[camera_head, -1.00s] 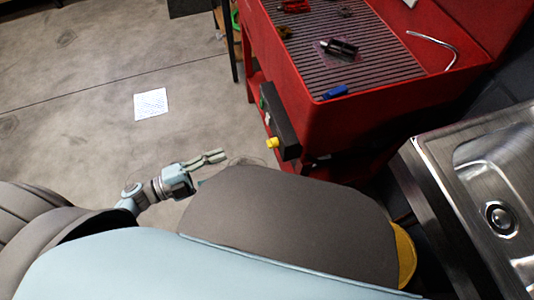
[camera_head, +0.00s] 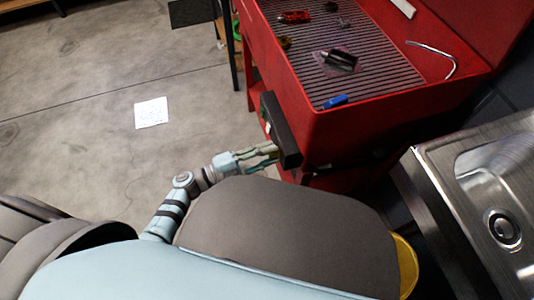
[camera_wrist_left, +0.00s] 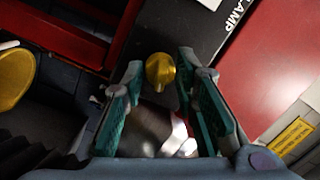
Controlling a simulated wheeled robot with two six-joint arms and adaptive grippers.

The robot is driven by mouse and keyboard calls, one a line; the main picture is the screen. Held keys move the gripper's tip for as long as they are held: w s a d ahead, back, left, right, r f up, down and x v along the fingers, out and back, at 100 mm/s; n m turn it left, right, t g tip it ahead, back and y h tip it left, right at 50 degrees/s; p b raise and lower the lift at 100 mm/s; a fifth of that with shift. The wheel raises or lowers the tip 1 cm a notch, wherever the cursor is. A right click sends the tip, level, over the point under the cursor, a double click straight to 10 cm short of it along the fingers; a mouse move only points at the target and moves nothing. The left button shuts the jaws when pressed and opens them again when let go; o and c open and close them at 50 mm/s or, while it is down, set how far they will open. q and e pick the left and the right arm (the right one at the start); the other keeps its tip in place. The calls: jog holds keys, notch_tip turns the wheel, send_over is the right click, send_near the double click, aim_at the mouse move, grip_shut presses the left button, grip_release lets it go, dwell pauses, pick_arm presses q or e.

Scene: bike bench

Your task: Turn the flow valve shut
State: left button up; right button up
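The flow valve's yellow knob (camera_wrist_left: 160,70) sticks out from a black box (camera_head: 281,128) on the side of the red bench. In the wrist view it sits between and just beyond the green-padded fingertips of my left gripper (camera_wrist_left: 158,82). The fingers are apart, with a visible gap on each side of the knob. In the head view my left gripper (camera_head: 272,153) is at the black box, and the knob is hidden there. My right gripper is not in view.
The red bench (camera_head: 390,105) has a slatted top holding a blue item (camera_head: 336,101), a red-handled tool (camera_head: 295,16) and a bent metal rod (camera_head: 437,52). A steel sink (camera_head: 485,170) stands at the right. Floor at the left is mostly clear, with a paper sheet (camera_head: 151,112).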

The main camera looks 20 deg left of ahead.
pick_arm(q)
grip_shut()
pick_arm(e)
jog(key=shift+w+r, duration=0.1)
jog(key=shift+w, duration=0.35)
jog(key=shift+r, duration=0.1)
pick_arm(q)
jog(key=shift+w+a+r+n+g+p, duration=0.15)
jog(key=shift+n+g+p, duration=0.3)
jog(key=shift+n+p, duration=2.35)
jog(key=shift+w+d+r+n+g+p, duration=0.15)
jog(key=shift+n+g+p, duration=0.3)
jog(key=shift+n+p, duration=2.3)
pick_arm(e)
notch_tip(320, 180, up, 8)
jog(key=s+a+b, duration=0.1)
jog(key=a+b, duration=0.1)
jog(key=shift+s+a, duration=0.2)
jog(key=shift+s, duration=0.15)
pick_arm(q)
jog(key=shift+a+n, duration=0.1)
jog(key=shift+n, duration=1.05)
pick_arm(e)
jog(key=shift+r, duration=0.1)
pick_arm(q)
jog(key=o, duration=0.6)
grip_release()
jog(key=shift+s+f, duration=0.1)
